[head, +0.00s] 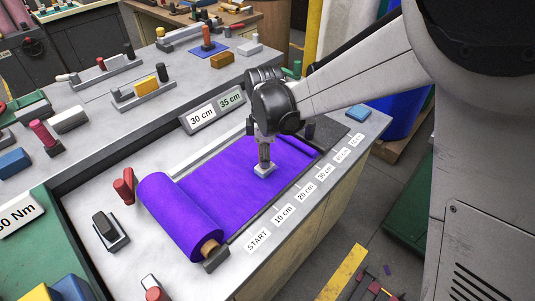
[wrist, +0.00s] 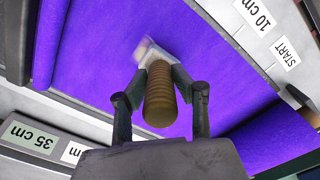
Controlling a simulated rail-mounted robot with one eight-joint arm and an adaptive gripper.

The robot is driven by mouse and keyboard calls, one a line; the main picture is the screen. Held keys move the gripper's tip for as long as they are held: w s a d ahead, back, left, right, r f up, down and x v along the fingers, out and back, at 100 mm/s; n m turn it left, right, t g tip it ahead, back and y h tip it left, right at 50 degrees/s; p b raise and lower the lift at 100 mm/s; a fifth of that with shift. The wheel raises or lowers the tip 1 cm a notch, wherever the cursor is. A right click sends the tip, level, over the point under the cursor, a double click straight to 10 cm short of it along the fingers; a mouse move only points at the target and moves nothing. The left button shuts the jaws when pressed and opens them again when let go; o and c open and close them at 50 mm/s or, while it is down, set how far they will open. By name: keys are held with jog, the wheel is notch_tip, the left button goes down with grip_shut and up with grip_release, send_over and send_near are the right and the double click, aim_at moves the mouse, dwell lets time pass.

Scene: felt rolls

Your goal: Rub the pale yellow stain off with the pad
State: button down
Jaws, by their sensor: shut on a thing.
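The pad (head: 264,170) is a small pale block, pressed on or just over the purple felt (head: 215,165); I cannot tell whether it touches. My gripper (head: 265,152) points down and is shut on its handle. In the wrist view the ribbed brown handle (wrist: 160,95) sits between the fingers of my gripper (wrist: 160,82), with the whitish pad (wrist: 148,52) beyond it. I cannot make out a pale yellow stain in either view; the pad and gripper cover part of the felt.
The purple felt roll (head: 180,215) lies at the sheet's near left end. A red-handled tool (head: 124,186) stands beside it. Distance labels (head: 283,213) line the bench's right edge. A sign (head: 202,113) reading 30 cm stands behind the felt. A blue block (head: 357,112) lies at the far right.

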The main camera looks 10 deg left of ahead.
jog(key=shift+s+a+f, duration=0.1)
jog(key=shift+s+a, duration=0.1)
jog(key=shift+s, duration=0.3)
jog(key=shift+w, duration=0.1)
jog(key=shift+w+d, duration=0.25)
jog(key=shift+w, duration=0.25)
jog(key=shift+w+d, duration=0.25)
jog(key=shift+w, duration=0.25)
jog(key=shift+s, duration=0.15)
jog(key=shift+s+a+b, duration=0.4)
jog(key=shift+s+a, duration=0.05)
jog(key=shift+s, duration=0.35)
jog(key=shift+w, duration=0.25)
